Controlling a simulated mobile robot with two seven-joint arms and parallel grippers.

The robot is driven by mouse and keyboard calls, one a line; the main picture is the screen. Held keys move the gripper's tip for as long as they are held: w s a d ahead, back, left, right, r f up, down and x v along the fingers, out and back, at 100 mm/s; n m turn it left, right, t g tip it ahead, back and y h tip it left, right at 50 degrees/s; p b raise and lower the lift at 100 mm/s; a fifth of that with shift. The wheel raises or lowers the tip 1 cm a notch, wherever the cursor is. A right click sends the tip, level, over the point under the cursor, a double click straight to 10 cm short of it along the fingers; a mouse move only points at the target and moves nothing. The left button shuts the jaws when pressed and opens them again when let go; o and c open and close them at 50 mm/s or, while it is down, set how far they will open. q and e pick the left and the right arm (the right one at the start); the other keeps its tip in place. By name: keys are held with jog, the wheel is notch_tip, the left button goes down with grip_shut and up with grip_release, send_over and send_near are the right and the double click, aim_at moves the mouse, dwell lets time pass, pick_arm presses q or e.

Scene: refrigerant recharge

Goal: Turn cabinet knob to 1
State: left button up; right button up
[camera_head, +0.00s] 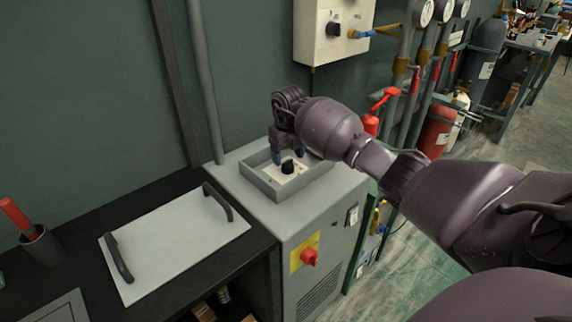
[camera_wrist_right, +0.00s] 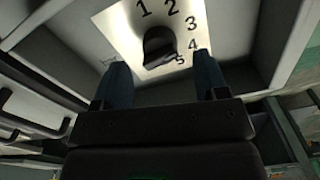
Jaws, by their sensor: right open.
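The black cabinet knob (camera_head: 288,167) stands upright on a pale dial plate (camera_head: 282,180) inside a shallow grey tray-like recess on top of the grey cabinet. In the right wrist view the knob (camera_wrist_right: 157,46) sits on the plate marked 1 to 5, and its tapered end points down right towards the 5. My right gripper (camera_head: 290,157) is over the recess, close to the knob. In the right wrist view its two dark blue fingers (camera_wrist_right: 160,72) are apart, with the knob seen between and beyond their tips. I cannot tell whether either finger touches the knob. My left gripper is not in view.
The recess has raised grey walls (camera_head: 262,187) around the knob. A red rotary switch (camera_head: 309,257) on a yellow plate is on the cabinet front. A white panel (camera_head: 175,240) with two dark handles lies on the black bench at left. Pipes with gauges stand behind at right.

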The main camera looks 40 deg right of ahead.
aim_at(288, 161)
notch_tip(288, 161, down, 2)
jog(key=shift+f, duration=0.2)
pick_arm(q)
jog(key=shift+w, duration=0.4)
pick_arm(e)
jog(key=shift+f, duration=0.4)
jog(key=shift+c, duration=0.3)
jog(key=c, duration=0.9)
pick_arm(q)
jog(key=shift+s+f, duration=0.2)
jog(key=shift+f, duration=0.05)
pick_arm(e)
jog(key=shift+o, duration=0.2)
